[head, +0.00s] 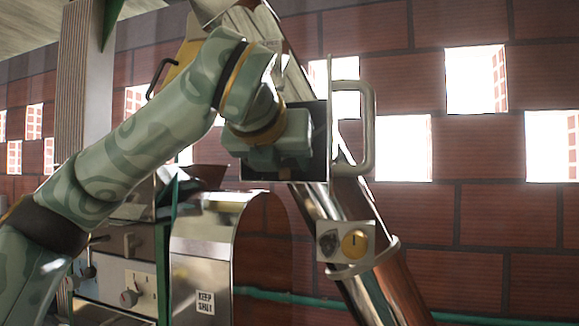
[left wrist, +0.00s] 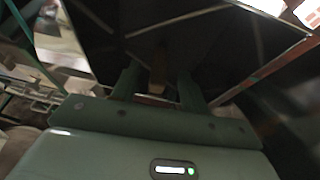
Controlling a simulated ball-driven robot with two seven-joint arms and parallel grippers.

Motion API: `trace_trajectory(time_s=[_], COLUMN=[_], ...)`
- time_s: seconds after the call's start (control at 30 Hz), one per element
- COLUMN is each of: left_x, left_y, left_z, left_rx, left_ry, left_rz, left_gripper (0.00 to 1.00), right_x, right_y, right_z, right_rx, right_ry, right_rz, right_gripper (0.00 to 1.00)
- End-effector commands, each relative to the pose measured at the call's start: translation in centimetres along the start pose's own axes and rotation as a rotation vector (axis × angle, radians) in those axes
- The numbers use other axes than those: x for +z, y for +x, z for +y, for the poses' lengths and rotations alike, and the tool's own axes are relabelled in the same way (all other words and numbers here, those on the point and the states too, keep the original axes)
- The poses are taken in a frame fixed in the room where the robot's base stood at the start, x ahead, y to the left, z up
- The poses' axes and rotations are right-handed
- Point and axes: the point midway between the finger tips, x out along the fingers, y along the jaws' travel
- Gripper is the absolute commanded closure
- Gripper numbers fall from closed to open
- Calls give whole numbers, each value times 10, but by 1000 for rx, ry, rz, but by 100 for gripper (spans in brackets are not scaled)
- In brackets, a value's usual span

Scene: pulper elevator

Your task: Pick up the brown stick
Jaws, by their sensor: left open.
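My left gripper (head: 278,145) reaches to a dark opening in the metal elevator housing (head: 321,150); its fingertips are hidden in the head view. In the left wrist view, my left gripper (left wrist: 157,80) is open, its two green fingers pointing into the dark housing. A short brown stick (left wrist: 158,66) shows between the fingers, near their tips. Both fingers look apart from it. How deep it sits between them is hard to tell in the dark. The stick is not visible in the head view. My right gripper is not in view.
A metal handle (head: 369,130) stands to the right of the opening. A slanted shiny tube (head: 350,215) with a yellow-knobbed latch (head: 354,243) runs below. A metal-covered machine (head: 205,255) with a control panel (head: 130,282) is at lower left. A brick wall (head: 480,215) stands behind.

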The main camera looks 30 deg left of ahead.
Motion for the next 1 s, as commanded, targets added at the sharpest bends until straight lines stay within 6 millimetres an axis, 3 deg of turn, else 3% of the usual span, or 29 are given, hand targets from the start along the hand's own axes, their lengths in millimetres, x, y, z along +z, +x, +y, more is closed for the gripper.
trace_trajectory(time_s=[0.03, 0.17, 0.4, 0.43, 0.6, 1.0], left_x=[2, 1, 0, 0, 0, 2], left_y=[8, 24, 27, 27, 27, 24], left_z=[0, 0, 0, 0, 0, 0], left_rx=[1, 1, 0, 0, 0, 0], left_ry=[1, -1, 0, 0, 0, 0], left_rz=[6, 2, 0, 0, 0, 0], left_gripper=[55, 55, 55, 58, 100, 100], right_x=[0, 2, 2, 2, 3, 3], right_y=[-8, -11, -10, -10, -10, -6], right_z=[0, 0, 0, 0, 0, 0], right_rx=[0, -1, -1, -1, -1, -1], right_ry=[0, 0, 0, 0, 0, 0], right_rz=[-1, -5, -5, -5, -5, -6], right_gripper=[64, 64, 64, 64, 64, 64])
